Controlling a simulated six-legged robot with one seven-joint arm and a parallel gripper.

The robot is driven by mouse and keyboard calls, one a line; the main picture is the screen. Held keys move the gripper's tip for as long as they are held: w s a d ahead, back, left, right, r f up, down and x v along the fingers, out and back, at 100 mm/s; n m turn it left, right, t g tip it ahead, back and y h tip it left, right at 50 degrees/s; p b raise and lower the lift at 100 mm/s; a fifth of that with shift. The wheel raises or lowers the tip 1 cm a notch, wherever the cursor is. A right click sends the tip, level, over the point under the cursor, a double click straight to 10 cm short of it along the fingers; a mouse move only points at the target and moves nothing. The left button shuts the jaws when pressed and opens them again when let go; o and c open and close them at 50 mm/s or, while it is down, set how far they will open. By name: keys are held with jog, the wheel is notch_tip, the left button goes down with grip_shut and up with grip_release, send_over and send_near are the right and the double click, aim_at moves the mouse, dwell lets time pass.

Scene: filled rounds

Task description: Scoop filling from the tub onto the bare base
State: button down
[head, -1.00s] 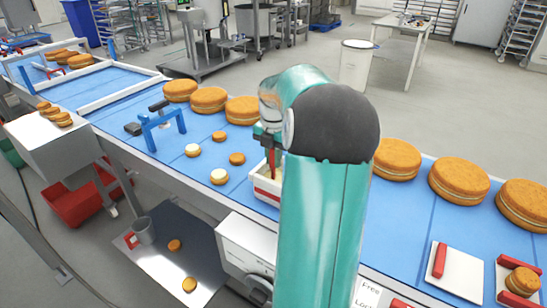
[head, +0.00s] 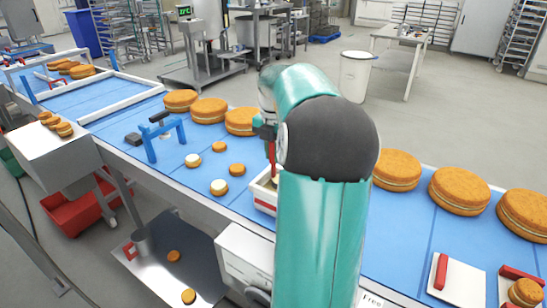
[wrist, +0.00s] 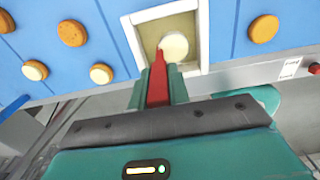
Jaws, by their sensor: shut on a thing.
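My gripper (wrist: 158,90) is shut on the red handle of a scoop (wrist: 158,78). In the head view, the red handle (head: 272,153) points down over the white tub (head: 264,207), and my arm hides part of both. In the wrist view, the white-walled tub (wrist: 204,40) lies just beyond the handle. A pale round patch of filling (wrist: 173,46) shows at the handle's far end; I cannot tell whether it is in the scoop. Two small bare brown bases (head: 218,146) (head: 237,169) lie left of the tub, beside two cream-topped rounds (head: 192,160) (head: 219,187).
Large filled rounds (head: 208,111) line the belt's far side (head: 461,190). A blue stand (head: 164,139) is at the left. A white board with a red bar (head: 458,281) lies at the right. Two small rounds (head: 174,256) are on a metal shelf below the belt.

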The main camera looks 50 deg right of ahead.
jog(key=shift+r, duration=2.45)
